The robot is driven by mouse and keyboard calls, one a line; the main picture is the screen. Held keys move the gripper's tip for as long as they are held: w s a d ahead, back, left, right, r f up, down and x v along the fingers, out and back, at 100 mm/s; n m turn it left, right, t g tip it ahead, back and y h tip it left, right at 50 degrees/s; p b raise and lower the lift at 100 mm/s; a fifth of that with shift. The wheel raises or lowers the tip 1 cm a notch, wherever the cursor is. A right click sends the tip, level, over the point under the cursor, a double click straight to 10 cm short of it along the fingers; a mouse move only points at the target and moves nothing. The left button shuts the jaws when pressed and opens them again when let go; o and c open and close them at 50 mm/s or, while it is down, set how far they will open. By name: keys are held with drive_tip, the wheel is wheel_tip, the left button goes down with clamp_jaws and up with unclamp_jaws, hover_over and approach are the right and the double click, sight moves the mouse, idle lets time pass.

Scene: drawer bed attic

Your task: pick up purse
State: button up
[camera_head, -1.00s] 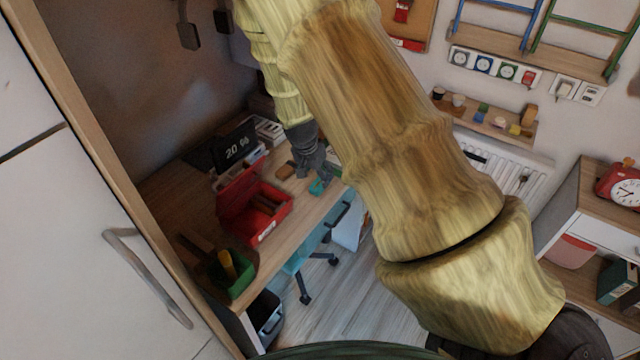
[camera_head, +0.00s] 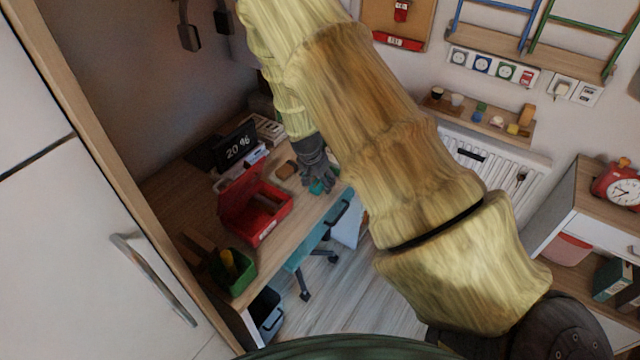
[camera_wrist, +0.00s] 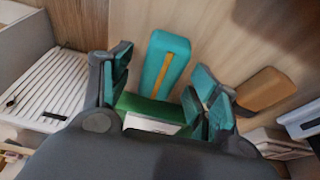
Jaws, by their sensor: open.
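A teal item with a yellow strip (camera_wrist: 167,65) lies on the wooden desk. In the wrist view it is beyond and between my fingertips, apart from both. A small brown item (camera_wrist: 262,90) lies to the right, outside the fingers; it also shows on the desk in the head view (camera_head: 287,170). I cannot tell for sure which of the two is the purse. My gripper (camera_wrist: 160,82) is open, with nothing clearly held. In the head view my gripper (camera_head: 319,182) is over the desk's front edge area and partly hides the teal item.
An open red box (camera_head: 262,212) stands on the desk, left of my gripper. A green container (camera_head: 233,272) is nearer, and a dark clock display (camera_head: 237,147) stands behind. A white radiator (camera_head: 490,160) is to the right. A tall white cabinet door (camera_head: 80,230) fills the left.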

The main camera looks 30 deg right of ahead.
drive_tip(key=c, duration=1.1)
drive_tip(key=shift+r, duration=0.1)
